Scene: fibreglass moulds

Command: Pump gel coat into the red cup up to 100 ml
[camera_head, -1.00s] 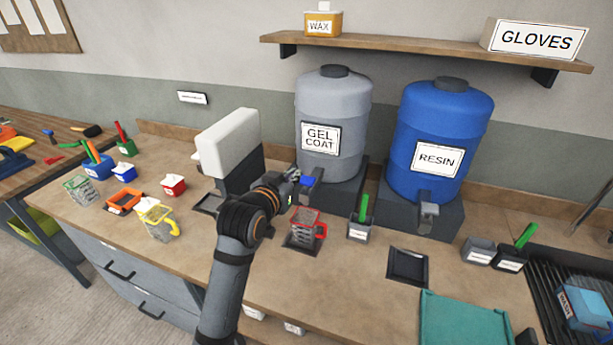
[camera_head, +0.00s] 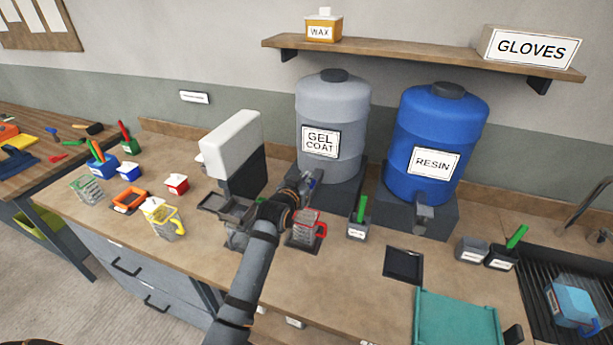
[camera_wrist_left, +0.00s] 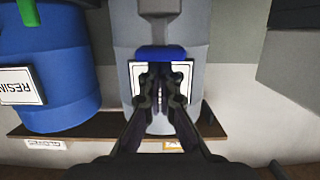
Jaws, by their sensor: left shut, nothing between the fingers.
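The grey gel coat drum (camera_head: 333,105) stands on a dark base at the back of the bench. The red cup (camera_head: 303,232), clear with a red rim and handle, stands upright below its tap area. My left gripper (camera_head: 308,182) is in front of the drum's tap, above the cup, and partly hides both tap and cup. In the left wrist view, its fingers (camera_wrist_left: 161,73) are together and empty, just at the drum's blue tap part (camera_wrist_left: 166,53). I cannot tell whether they touch it. The cup's fill level is not readable. My right gripper is not in view.
The blue resin drum (camera_head: 432,140) stands to the right. A white-topped dispenser (camera_head: 230,140) is close left of my arm. A yellow-handled cup (camera_head: 163,218) and small tubs stand further left. A dark pad (camera_head: 403,264) and teal tray (camera_head: 455,320) lie to the right.

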